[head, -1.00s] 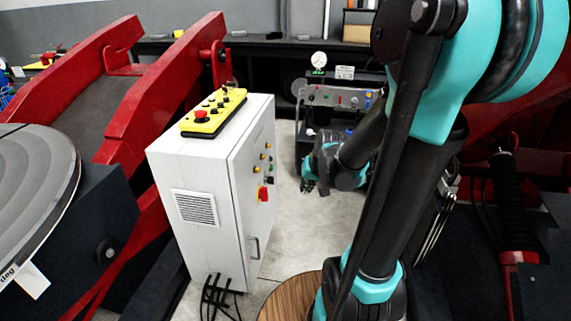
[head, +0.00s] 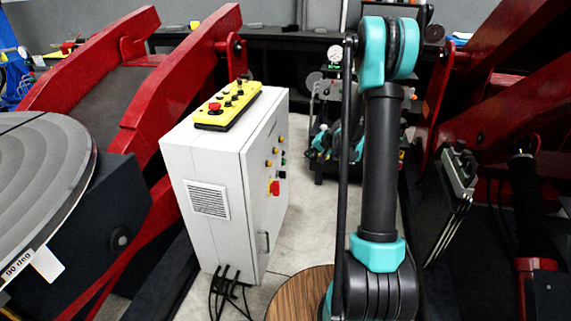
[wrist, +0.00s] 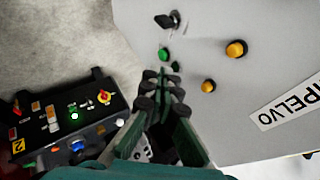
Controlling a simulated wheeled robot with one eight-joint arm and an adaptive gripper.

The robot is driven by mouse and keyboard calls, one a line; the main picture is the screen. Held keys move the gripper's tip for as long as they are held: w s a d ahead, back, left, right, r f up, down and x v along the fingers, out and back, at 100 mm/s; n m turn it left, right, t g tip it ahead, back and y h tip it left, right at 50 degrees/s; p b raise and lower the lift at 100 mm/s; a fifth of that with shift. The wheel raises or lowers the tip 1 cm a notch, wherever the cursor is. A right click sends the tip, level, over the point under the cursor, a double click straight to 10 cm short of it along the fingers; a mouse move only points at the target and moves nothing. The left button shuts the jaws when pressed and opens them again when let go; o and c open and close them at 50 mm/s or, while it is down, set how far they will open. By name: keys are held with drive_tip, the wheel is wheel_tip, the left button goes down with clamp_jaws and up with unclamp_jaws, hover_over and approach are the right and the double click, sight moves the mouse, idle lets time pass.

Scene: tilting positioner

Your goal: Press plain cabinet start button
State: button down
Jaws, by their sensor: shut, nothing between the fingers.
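The plain white cabinet (head: 205,157) stands left of my arm in the head view, with buttons and lamps on its right-hand face. In the wrist view that panel (wrist: 255,110) fills the right side. A round green button (wrist: 165,55) sits on it near a black key-like switch (wrist: 170,20), with amber lamps (wrist: 236,48) to the right. My gripper (wrist: 162,77) is shut and empty, its tips just below the green button in the picture; contact cannot be told. A smaller green spot shows beside the tips. In the head view my arm mostly hides the gripper.
A yellow control box (head: 227,106) with a red mushroom button lies on the cabinet. A dark control panel (wrist: 75,118) lies left in the wrist view. Red positioner frames (head: 185,75) flank both sides.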

sight(285, 162)
drive_tip(key=w+d+f+m+t+y, duration=0.2)
drive_tip(key=w+d+f+m, duration=0.1)
drive_tip(key=w+f, duration=1)
wheel_tip(285, 162, down, 3)
drive_tip(key=shift+w+d+r, duration=0.1)
drive_tip(key=shift+w+d, duration=0.15)
drive_tip(key=shift+d, duration=0.05)
drive_tip(key=shift+a, duration=0.1)
drive_tip(key=w+a, duration=0.2)
drive_tip(key=a, duration=0.6)
drive_tip(key=shift+w, duration=0.35)
drive_tip(key=shift+a, duration=0.2)
idle(0.6)
drive_tip(key=shift+w+a, duration=0.1)
drive_tip(key=shift+a, duration=0.2)
